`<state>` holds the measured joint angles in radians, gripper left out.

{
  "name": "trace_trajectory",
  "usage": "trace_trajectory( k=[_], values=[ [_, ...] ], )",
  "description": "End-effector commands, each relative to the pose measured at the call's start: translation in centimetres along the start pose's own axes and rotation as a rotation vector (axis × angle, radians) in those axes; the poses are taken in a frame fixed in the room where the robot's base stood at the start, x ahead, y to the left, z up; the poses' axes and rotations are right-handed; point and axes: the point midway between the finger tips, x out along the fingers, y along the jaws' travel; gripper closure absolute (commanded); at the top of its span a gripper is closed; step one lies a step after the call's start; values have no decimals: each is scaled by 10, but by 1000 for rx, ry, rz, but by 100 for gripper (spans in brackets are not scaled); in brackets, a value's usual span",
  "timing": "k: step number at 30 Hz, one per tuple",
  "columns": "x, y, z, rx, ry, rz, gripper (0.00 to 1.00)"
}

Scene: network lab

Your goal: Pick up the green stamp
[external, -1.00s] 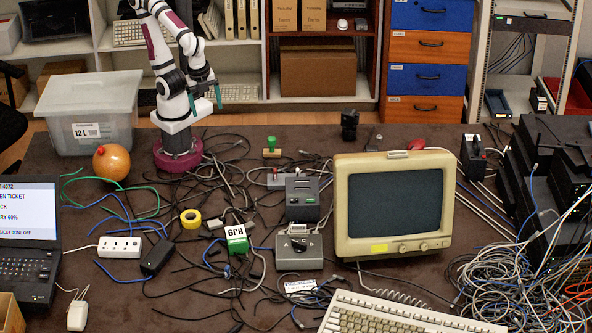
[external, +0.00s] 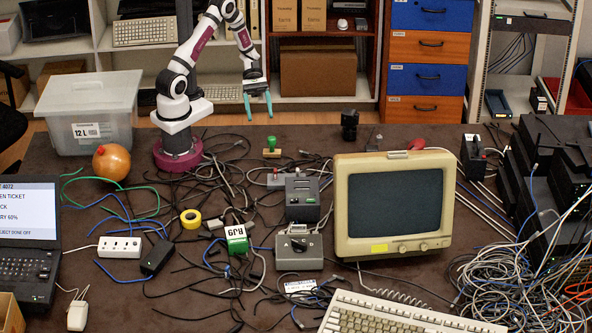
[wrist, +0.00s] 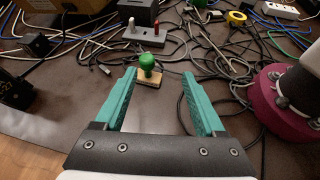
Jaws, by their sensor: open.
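The green stamp (external: 271,143) stands upright on the dark table, toward its far edge, with a green knob on a pale wooden base. It also shows in the wrist view (wrist: 148,66), ahead of and between the teal fingertips. My gripper (external: 258,115) is open and empty, above and slightly behind the stamp in the external view. In the wrist view my gripper (wrist: 160,72) has its two fingers well apart, with the stamp nearer the left finger. The fingers appear apart from the stamp.
Loose cables (external: 215,165) lie around the stamp. A grey switch box (external: 290,181) and a grey device (external: 302,205) stand in front of it. A CRT monitor (external: 345,210) is to the right, and a small black object (external: 349,125) stands at the far edge.

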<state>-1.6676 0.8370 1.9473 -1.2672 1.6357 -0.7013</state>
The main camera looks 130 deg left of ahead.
Motion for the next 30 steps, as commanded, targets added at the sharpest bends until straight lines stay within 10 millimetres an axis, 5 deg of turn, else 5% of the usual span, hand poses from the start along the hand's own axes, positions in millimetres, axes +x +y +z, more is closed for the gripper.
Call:
trace_trajectory(
  k=[4,13,24,30],
  values=[
    [-10,4,-24,-123,-54,128,28],
    [70,14,-21,-126,-53,125,28],
    [131,25,-19,-122,-52,123,28],
    [141,27,-18,-122,-51,128,28]
  ],
)
